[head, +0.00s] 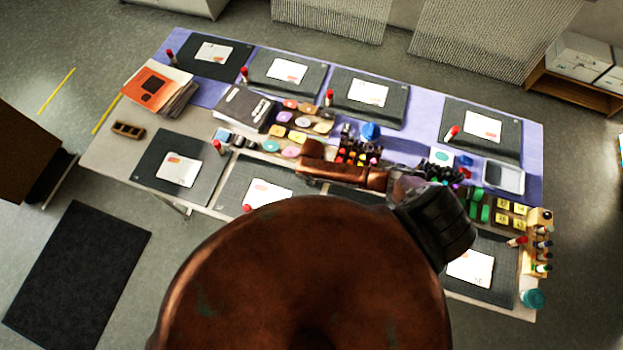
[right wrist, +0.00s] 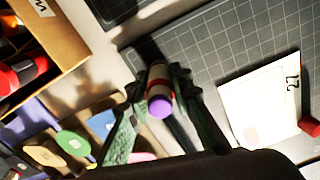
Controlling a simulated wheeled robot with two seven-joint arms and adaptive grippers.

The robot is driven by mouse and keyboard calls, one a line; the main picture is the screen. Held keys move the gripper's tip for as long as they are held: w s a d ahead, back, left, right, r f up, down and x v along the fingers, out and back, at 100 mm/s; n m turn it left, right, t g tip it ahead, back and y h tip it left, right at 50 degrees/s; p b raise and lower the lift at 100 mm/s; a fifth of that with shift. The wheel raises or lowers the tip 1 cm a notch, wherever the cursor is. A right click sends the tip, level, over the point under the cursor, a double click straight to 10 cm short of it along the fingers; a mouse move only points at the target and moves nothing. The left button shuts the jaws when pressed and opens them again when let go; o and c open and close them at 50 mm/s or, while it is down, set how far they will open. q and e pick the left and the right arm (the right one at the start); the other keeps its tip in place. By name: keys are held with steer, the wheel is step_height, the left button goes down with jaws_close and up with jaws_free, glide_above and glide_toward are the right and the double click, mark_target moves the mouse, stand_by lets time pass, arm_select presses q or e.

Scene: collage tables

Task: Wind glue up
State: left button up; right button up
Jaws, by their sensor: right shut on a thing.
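In the right wrist view, my right gripper (right wrist: 160,88) is shut on a glue stick (right wrist: 159,78). A small red piece (right wrist: 310,125), seemingly a cap, lies at the right edge beside a white card (right wrist: 262,100) marked 27. In the head view, the right gripper (head: 308,176) is near the front middle mat (head: 233,180), its fingers mostly hidden by my arm, and the held stick cannot be made out. My left gripper is not in view.
A marker box (right wrist: 62,40) and several pastel pieces (right wrist: 75,143) lie close to the gripper. Other mats (head: 210,68) with cards and red-capped glue sticks (head: 245,74) line the table. A stack of books (head: 160,90) stands at the left. A small tray (head: 503,176) lies right.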

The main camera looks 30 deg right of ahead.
steer(key=shift+s, duration=0.1)
stand_by(0.8)
steer(key=o, duration=1.1)
steer(key=o, duration=0.6)
steer(key=shift+c, duration=0.2)
steer(key=shift+r+p, duration=1.05)
steer(key=shift+r, duration=2.75)
